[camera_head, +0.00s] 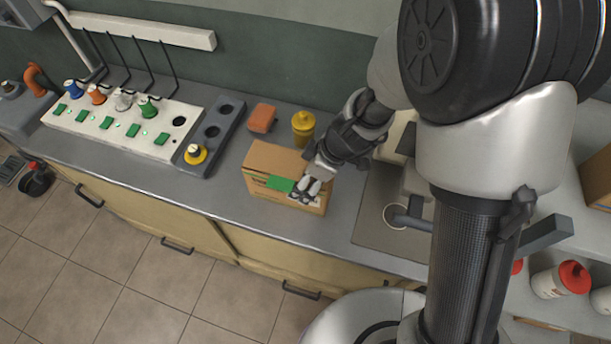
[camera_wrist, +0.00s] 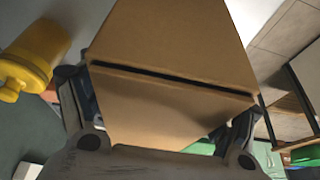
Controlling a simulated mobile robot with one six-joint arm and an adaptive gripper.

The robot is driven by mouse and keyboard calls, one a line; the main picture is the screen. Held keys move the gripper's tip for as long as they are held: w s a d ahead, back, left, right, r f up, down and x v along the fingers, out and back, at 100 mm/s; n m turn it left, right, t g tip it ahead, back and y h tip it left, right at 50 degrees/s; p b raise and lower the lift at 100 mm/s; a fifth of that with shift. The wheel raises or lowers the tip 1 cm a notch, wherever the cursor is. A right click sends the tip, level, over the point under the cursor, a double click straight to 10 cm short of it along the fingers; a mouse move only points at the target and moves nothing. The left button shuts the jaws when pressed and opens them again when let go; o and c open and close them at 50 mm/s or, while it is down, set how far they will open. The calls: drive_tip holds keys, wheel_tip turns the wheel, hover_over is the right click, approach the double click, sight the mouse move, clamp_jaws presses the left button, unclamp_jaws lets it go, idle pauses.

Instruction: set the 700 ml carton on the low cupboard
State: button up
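A brown cardboard carton (camera_head: 276,160) with a green patch on its front stands on the grey top of the low cupboard (camera_head: 330,238); I cannot read a volume on it. My gripper (camera_head: 314,180) is at the carton's right end, with one finger over the front face. In the wrist view the carton (camera_wrist: 175,75) fills the space between my fingers (camera_wrist: 165,115), one on each side. The fingertips are partly hidden by the carton, so I cannot tell if they press on it. I cannot tell whether its underside bears on the top.
A yellow container (camera_head: 303,126) and an orange block (camera_head: 262,118) stand behind the carton. A white panel with green buttons (camera_head: 120,125) and a grey holder (camera_head: 213,135) lie left. A sink (camera_head: 375,215) is to the right. Another cardboard box (camera_head: 598,178) stands at the far right.

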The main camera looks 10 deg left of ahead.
drive_tip(key=shift+o, duration=0.9)
drive_tip(key=p+v, duration=0.4)
drive_tip(key=v, duration=0.8)
drive_tip(key=shift+d+r, duration=0.15)
drive_tip(key=shift+r, duration=0.25)
drive_tip(key=s+d+r+m+t+h, duration=0.4)
drive_tip(key=s+d+r+m, duration=1)
drive_tip(key=d, duration=0.5)
wheel_tip(320, 180, up, 3)
drive_tip(key=m, duration=0.3)
drive_tip(key=shift+s+f, duration=0.15)
drive_tip(key=shift+s, duration=0.05)
